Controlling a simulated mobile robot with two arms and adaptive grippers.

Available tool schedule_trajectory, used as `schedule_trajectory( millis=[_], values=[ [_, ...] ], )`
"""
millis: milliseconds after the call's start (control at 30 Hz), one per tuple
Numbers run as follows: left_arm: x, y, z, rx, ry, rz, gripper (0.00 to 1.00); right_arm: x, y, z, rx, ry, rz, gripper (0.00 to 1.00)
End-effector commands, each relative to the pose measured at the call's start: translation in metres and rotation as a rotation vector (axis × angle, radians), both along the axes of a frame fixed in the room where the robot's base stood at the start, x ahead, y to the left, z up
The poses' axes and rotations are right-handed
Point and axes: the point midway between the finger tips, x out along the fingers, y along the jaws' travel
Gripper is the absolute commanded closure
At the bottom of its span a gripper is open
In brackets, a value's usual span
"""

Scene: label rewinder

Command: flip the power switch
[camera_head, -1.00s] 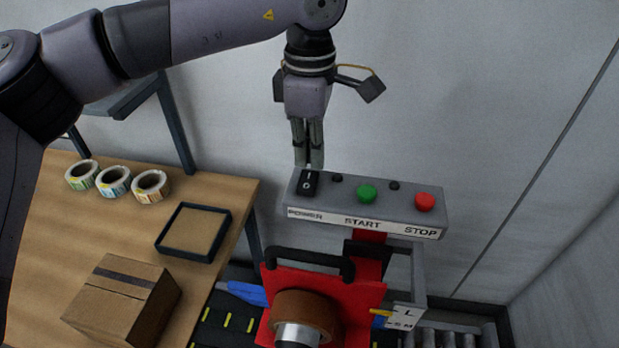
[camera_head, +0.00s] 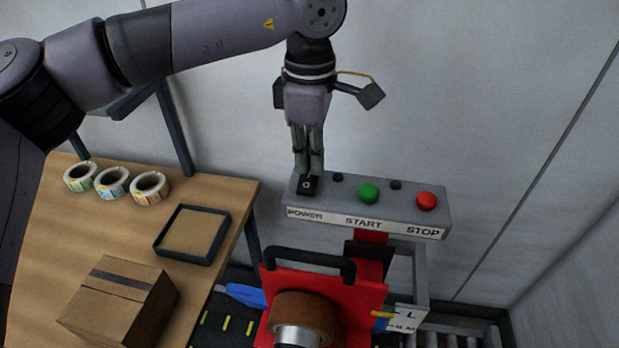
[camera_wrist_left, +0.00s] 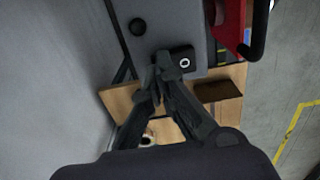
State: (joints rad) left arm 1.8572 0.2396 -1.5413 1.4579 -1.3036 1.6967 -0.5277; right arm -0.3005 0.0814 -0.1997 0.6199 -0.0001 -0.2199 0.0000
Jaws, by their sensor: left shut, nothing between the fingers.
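The power switch (camera_head: 307,186) is a black rocker at the left end of the grey control box (camera_head: 333,197), above the POWER label. Its "O" half shows; the "I" half is hidden behind my fingers. My left gripper (camera_head: 309,173) is shut and empty, pointing down, with its fingertips at the switch's far half, seemingly touching it. In the left wrist view the switch (camera_wrist_left: 183,62) shows its "O" just beside the shut fingertips (camera_wrist_left: 158,72). My right gripper is not in view.
A green START button (camera_head: 368,193) and a red STOP button (camera_head: 427,201) sit to the right on the box. The red rewinder (camera_head: 368,292) stands below. At left, a wooden table (camera_head: 225,190) holds label rolls (camera_head: 112,182), a tray (camera_head: 160,245) and a cardboard box (camera_head: 105,305).

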Motion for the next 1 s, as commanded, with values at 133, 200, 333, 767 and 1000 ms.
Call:
schedule_trajectory(
  millis=[133, 200, 333, 767, 1000],
  values=[
    [0.0, 0.0, -0.003, 0.0, 0.0, 0.0, 1.0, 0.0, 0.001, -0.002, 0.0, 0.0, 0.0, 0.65],
    [0.0, 0.0, -0.004, 0.0, 0.0, 0.0, 1.0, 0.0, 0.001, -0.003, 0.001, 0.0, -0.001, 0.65],
    [0.0, 0.0, -0.006, 0.0, 0.001, 0.0, 1.0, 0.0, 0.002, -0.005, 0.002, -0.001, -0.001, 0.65],
    [0.0, 0.0, 0.016, 0.0, 0.0, 0.0, 1.0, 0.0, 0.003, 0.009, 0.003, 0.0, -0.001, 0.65],
    [0.0, 0.0, 0.035, -0.001, 0.0, -0.001, 1.0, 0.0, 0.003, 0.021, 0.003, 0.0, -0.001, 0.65]
  ],
)
